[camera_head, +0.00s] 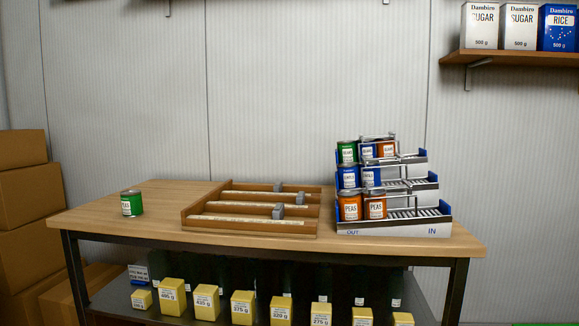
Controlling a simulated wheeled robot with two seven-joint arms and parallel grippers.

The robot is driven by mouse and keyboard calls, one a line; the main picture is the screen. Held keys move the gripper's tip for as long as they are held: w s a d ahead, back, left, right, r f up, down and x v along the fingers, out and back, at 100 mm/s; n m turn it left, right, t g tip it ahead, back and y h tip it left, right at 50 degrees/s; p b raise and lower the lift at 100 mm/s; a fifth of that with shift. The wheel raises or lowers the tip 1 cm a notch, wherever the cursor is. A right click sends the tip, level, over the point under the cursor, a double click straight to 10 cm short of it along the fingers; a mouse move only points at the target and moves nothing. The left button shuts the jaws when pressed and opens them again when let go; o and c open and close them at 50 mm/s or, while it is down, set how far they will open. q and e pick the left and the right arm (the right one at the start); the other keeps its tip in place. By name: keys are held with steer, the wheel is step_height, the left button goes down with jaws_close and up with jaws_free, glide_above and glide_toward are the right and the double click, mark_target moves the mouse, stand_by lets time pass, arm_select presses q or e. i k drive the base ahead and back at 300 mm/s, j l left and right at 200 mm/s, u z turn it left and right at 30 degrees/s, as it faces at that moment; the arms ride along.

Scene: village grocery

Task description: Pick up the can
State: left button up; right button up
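A single green can (131,204) with a white label stands upright on the left part of the wooden table (152,224). More cans stand in a tiered rack on the right of the table: orange peas cans (350,206) on the bottom tier, blue cans (348,177) on the middle tier, and green, blue and orange cans on the top tier. Neither of my grippers shows in the head view.
A wooden divided tray (250,235) lies mid-table, right of the lone can. The can rack (392,230) is marked OUT and IN. Yellow boxes (206,302) stand on the shelf below. Cardboard boxes (24,195) are stacked at left. A wall shelf (520,57) holds sugar and rice.

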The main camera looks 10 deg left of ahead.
mark_target(131, 201)
steer(key=j+u, duration=0.35)
steer(key=u, duration=0.15)
steer(key=i+j+u, duration=0.2)
steer(key=u, duration=0.3)
steer(key=j, duration=0.1)
